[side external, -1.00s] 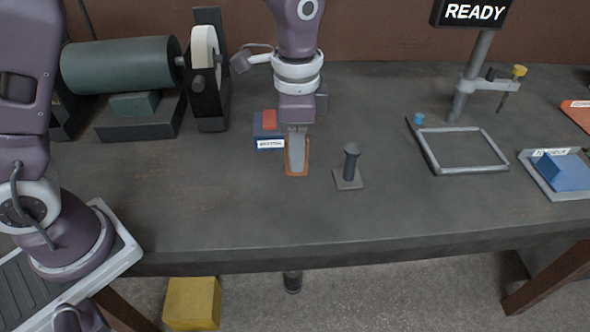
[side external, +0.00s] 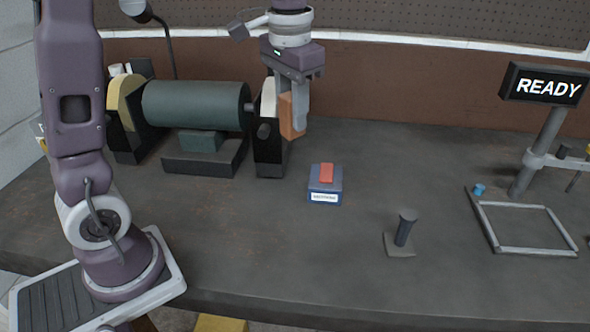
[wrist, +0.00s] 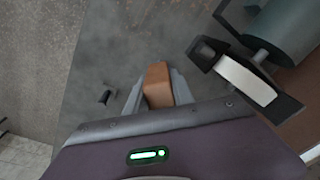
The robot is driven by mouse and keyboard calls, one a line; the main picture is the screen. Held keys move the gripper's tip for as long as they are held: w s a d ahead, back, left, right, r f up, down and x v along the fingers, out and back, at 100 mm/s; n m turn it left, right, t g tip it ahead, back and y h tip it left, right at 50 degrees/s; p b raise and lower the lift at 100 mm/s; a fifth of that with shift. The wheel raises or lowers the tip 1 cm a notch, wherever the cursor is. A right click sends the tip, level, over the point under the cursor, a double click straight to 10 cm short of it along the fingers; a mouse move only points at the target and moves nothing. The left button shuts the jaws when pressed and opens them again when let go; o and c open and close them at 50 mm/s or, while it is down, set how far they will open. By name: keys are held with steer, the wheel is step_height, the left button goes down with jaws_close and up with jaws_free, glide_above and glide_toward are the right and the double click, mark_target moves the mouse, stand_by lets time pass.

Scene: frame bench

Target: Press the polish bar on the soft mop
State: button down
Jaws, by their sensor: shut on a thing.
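The polish bar (side external: 287,118) is an orange-brown block. My gripper (side external: 297,115) is shut on it and holds it upright above the bench; the wrist view shows the bar (wrist: 158,84) between the grey fingers. The white mop wheel (side external: 268,97) is at the right end of the green buffing motor (side external: 195,105), and it also shows in the wrist view (wrist: 244,80). The bar is beside this wheel, to its right in the side view. The wrist view shows a gap between them. A yellowish wheel (side external: 124,100) is at the motor's left end.
A short dark post (side external: 404,230) and a grey rectangular frame (side external: 535,252) are to the right. A READY sign (side external: 545,85) stands at the far right. Bench between is clear.

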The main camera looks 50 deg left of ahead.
steer(key=shift+t+y, duration=0.3)
steer(key=r, duration=1.2)
steer(key=shift+w+a+r, duration=0.1)
steer(key=shift+w+a, duration=0.05)
steer(key=shift+a, duration=0.1)
steer(key=w+a+t+y, duration=0.1)
steer(key=w+a, duration=0.1)
steer(key=a, duration=0.5)
steer(key=w+a, duration=0.3)
steer(key=a, duration=0.5)
step_height(320, 180, down, 5)
steer(key=shift+s+d+f, duration=0.1)
steer(key=shift+f, duration=1.35)
steer(key=shift+f, duration=0.6)
